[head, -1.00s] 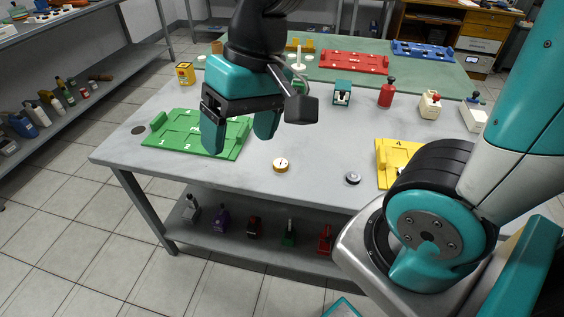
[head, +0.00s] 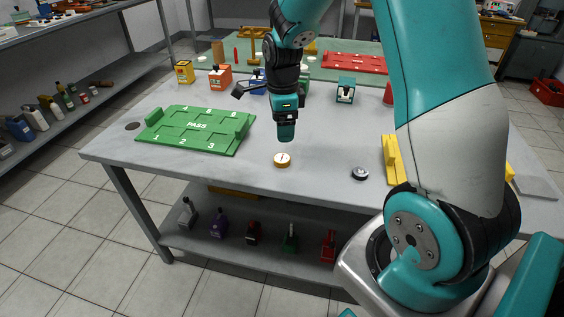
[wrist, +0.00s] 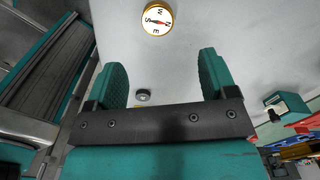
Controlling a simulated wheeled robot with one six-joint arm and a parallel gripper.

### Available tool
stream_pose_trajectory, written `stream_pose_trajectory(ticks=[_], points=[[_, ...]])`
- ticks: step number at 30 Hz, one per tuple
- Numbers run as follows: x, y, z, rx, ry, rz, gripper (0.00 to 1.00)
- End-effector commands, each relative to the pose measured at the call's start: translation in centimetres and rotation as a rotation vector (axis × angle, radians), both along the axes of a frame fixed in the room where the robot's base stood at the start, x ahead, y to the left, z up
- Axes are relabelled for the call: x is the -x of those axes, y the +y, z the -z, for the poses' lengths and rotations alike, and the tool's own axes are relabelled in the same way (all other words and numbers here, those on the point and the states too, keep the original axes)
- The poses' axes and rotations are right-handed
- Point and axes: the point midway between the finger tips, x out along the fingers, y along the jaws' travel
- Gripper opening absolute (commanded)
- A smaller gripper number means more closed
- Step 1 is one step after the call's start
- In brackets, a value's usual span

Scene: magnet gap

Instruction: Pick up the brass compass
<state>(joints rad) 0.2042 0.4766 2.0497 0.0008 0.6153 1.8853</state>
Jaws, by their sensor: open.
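The brass compass (head: 282,160) lies flat on the grey table near its front edge, a small round disc with a brass rim and white face. In the wrist view the compass (wrist: 157,19) shows its lettered dial and red needle, beyond the fingertips at the top. My gripper (head: 286,138) is above the table, just above and behind the compass in the head view, pointing down. In the wrist view my gripper (wrist: 162,70) has its two teal fingers wide apart with nothing between them touching.
A dark round disc (head: 360,173) lies right of the compass. Several small coloured devices, including an orange one (head: 220,77), stand at the back. The table around the compass is clear.

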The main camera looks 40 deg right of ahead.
Motion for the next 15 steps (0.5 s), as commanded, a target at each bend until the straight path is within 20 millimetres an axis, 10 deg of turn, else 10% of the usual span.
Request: stream_pose_trajectory(ticks=[15], points=[[0.2,0.2,6.7,-0.001,0.004,-0.003,0.78]])
